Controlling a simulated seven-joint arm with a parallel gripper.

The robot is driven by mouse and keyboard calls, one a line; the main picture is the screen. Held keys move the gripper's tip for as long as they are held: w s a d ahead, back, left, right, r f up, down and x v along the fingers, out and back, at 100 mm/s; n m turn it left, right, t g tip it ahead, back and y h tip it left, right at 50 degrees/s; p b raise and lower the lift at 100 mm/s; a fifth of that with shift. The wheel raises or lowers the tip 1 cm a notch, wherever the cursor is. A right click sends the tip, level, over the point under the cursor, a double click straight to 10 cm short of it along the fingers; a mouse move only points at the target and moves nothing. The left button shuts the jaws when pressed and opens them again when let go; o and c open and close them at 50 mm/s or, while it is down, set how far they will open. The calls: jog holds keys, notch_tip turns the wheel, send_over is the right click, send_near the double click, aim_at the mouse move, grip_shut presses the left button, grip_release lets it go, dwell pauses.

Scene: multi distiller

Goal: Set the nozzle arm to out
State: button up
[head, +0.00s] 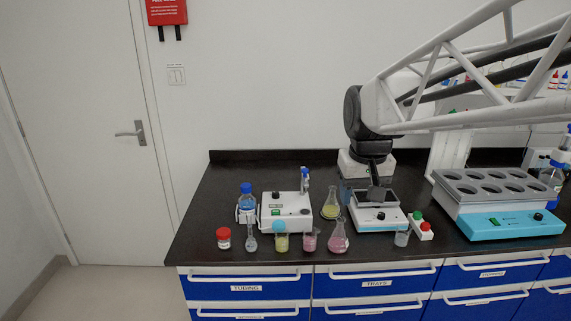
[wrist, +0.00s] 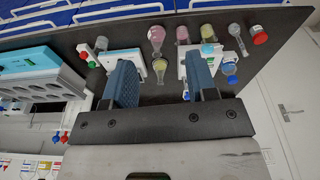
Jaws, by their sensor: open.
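A white box-shaped unit (head: 284,224) stands left of centre on the dark bench. It has a green switch, dark knobs and a short upright post with a blue-grey head (head: 304,174) at its back right, which looks like the nozzle arm. Which way the nozzle points is too small to tell. My gripper (head: 376,192) is to the right of this unit, above a white device with a dark top plate. In the wrist view my gripper (wrist: 160,62) has its two blue fingers wide apart with nothing held. The right finger partly hides the white unit (wrist: 210,50) there.
A blue-capped bottle (head: 246,200) stands left of the unit. Several flasks and beakers, including a pink flask (head: 338,237), line the bench front. A yellow flask (head: 330,205) stands between the unit and the plate device (head: 378,222). A blue bath (head: 490,222) is at right.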

jog(key=w+a+n+g, duration=0.1)
jog(key=w+a, duration=0.2)
jog(key=w, duration=1.7)
jog(key=n, duration=0.1)
send_near(305, 169)
jog(key=shift+f+g, duration=0.3)
jog(key=shift+g, duration=0.1)
jog(key=shift+w+f, duration=0.15)
jog(key=shift+w, duration=0.2)
jog(key=shift+f, duration=0.1)
jog(key=shift+f, duration=3.8)
grip_shut()
